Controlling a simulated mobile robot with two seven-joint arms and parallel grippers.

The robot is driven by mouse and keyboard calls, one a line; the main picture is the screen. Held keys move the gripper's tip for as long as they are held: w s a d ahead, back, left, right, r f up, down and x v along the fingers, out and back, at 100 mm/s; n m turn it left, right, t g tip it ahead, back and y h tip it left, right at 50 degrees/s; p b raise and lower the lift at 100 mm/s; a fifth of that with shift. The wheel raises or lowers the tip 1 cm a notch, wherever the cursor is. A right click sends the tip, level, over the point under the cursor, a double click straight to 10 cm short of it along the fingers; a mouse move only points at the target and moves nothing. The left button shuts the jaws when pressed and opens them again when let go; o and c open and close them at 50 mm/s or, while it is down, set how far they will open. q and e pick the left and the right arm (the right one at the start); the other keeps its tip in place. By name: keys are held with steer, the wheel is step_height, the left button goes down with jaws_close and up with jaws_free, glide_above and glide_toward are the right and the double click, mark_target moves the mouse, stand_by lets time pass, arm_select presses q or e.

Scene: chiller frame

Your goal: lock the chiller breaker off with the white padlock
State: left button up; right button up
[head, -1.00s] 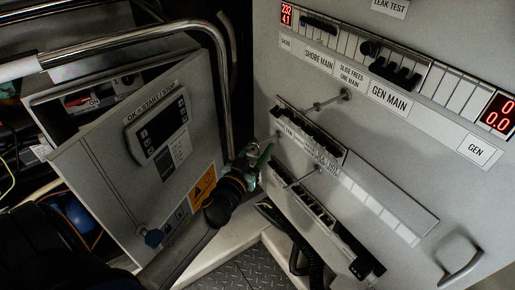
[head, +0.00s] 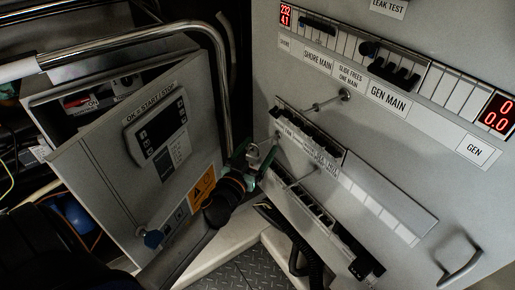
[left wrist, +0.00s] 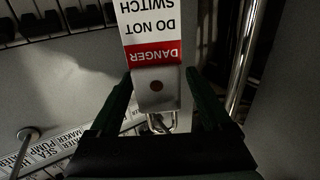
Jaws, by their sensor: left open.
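In the left wrist view, a pale padlock body (left wrist: 157,98) with a brown round spot sits between the spread dark green fingers of my left gripper (left wrist: 158,80). Its metal shackle (left wrist: 168,124) shows partly; I cannot tell what it passes through. A red and white danger tag (left wrist: 150,35) reading "DO NOT SWITCH", upside down, lies just beyond the body. In the head view my left gripper (head: 252,160) is open beside the left end of the lower breaker row (head: 310,130). The chiller breaker's own label is not readable. My right gripper is not in view.
An upper breaker row (head: 400,72) with red displays runs above. Metal rods (head: 330,101) stick out from the panel. An open grey door (head: 130,165) and a bent rail (head: 222,70) stand left of the gripper. A handle (head: 461,265) is at lower right.

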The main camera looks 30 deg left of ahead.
arm_select(q)
steer(key=shift+s, duration=0.1)
steer(key=s+d+b, duration=0.1)
steer(key=s, duration=1.1)
steer(key=shift+d+b, duration=0.3)
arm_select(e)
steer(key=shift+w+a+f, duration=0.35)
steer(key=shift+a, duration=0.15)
arm_select(q)
steer(key=shift+s, duration=0.1)
steer(key=s+d+f+m+g+h+p, duration=0.1)
steer(key=s+d+f+g+h+p, duration=0.1)
steer(key=d+f, duration=0.4)
steer(key=s+d+f+m+g+h+p, duration=0.2)
steer(key=s+d+f+g+p, duration=0.3)
steer(key=f, duration=0.6)
steer(key=shift+s+d+m+g+h, duration=0.3)
steer(key=shift+s+d+g+h, duration=0.15)
steer(key=shift+s+g, duration=0.65)
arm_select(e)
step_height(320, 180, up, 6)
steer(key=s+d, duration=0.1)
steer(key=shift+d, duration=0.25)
arm_select(q)
steer(key=shift+s+a+r+t, duration=0.1)
steer(key=shift+t, duration=0.3)
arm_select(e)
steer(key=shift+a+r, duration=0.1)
